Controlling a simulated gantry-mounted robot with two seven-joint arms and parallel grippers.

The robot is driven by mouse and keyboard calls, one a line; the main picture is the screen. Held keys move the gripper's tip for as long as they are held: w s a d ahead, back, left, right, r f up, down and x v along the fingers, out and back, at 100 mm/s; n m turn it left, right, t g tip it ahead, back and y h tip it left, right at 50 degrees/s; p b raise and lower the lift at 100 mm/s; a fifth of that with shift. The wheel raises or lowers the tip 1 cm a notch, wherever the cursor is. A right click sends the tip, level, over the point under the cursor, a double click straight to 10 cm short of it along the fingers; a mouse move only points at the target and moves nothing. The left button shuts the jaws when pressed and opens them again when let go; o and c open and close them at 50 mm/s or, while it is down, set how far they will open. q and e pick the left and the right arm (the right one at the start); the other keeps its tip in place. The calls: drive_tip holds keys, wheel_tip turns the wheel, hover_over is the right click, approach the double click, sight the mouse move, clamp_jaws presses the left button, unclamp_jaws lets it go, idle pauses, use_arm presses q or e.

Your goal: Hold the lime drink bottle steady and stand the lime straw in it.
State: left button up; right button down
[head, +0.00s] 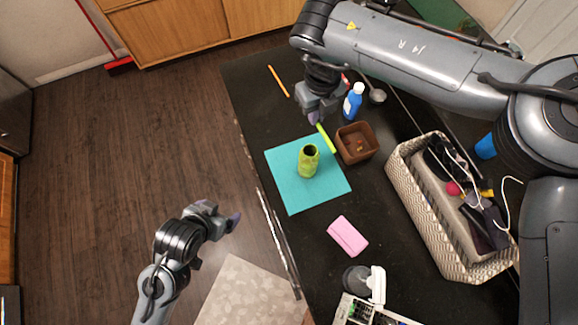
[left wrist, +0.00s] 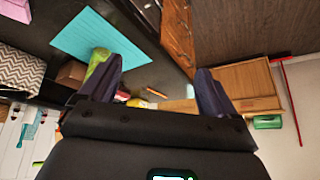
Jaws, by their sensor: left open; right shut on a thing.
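The lime drink bottle (head: 309,162) stands on a teal mat (head: 286,192) on the dark counter, its dark mouth facing up. My right gripper (head: 316,118) is shut on the lime straw (head: 326,138), which hangs slanted from its fingertips, just beyond the bottle and apart from it. My left gripper (head: 228,218) is open and empty, off the counter's front edge, left of and nearer than the bottle. In the left wrist view, the bottle (left wrist: 98,62) shows partly hidden behind one finger, with the teal mat (left wrist: 95,35) near it.
A brown square box (head: 356,143) sits right of the mat, close to the straw. A blue bottle (head: 354,101) stands behind it. A pink sponge (head: 347,236) lies nearer, and a woven basket (head: 440,225) stands on the right. An orange stick (head: 278,81) lies far left.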

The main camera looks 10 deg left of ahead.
use_arm(q)
drive_tip(key=w+d+f+m+t+h, duration=0.25)
drive_tip(key=w+d+f+t, duration=0.2)
drive_tip(key=w, duration=0.35)
drive_tip(key=m+t+h, duration=0.1)
drive_tip(key=t+h, duration=0.5)
approach(303, 163)
drive_tip(key=w, duration=0.1)
drive_tip(key=shift+g, duration=0.25)
drive_tip(key=x, duration=1.2)
drive_tip(key=shift+d+f, duration=0.15)
drive_tip(key=shift+d, duration=0.05)
drive_tip(key=c, duration=1.1)
use_arm(e)
wheel_tip(303, 163, down, 13)
